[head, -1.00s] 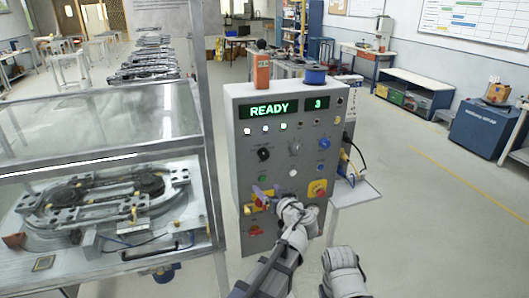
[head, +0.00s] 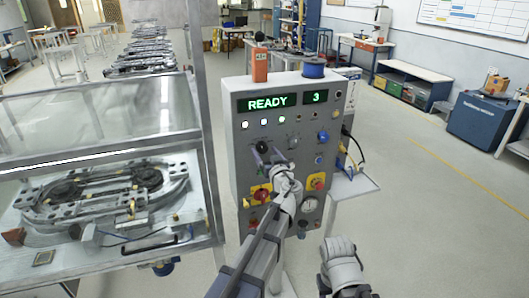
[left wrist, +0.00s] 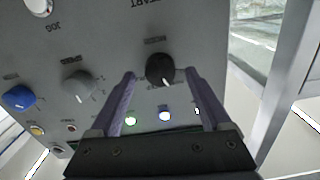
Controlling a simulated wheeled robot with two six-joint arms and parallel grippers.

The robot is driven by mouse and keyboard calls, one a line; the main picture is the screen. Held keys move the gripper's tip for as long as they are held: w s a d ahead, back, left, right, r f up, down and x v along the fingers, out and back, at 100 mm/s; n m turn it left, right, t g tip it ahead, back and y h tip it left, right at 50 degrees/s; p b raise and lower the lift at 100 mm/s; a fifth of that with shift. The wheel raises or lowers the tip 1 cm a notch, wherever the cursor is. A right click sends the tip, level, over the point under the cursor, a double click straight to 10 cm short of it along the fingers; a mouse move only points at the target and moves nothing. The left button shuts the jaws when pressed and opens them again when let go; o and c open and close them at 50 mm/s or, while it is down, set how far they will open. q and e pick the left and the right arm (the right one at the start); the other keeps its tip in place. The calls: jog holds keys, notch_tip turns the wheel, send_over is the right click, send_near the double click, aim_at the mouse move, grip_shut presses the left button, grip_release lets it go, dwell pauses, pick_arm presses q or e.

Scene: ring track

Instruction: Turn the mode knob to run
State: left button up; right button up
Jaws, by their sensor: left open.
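The grey control panel (head: 244,190) stands ahead, its display reading READY and 3. A round black knob (head: 262,147) with a white pointer mark sits on its upper left part; its small label is too blurred to read. My left gripper (head: 264,156) is open in front of this knob. In the left wrist view the black knob (left wrist: 160,68) lies between the purple fingertips of the left gripper (left wrist: 160,78), with gaps on both sides. That view is upside down.
A grey knob (left wrist: 79,84) and a blue knob (left wrist: 19,97) sit beside the black one. A red knob on a yellow plate (head: 260,194) and a red button (head: 318,182) are lower down. A glass-covered track bench (head: 110,255) stands left of the panel.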

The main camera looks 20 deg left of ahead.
pick_arm(q)
jog(key=shift+w+a, duration=0.3)
jog(key=shift+w, duration=0.15)
grip_shut()
dwell(0.5)
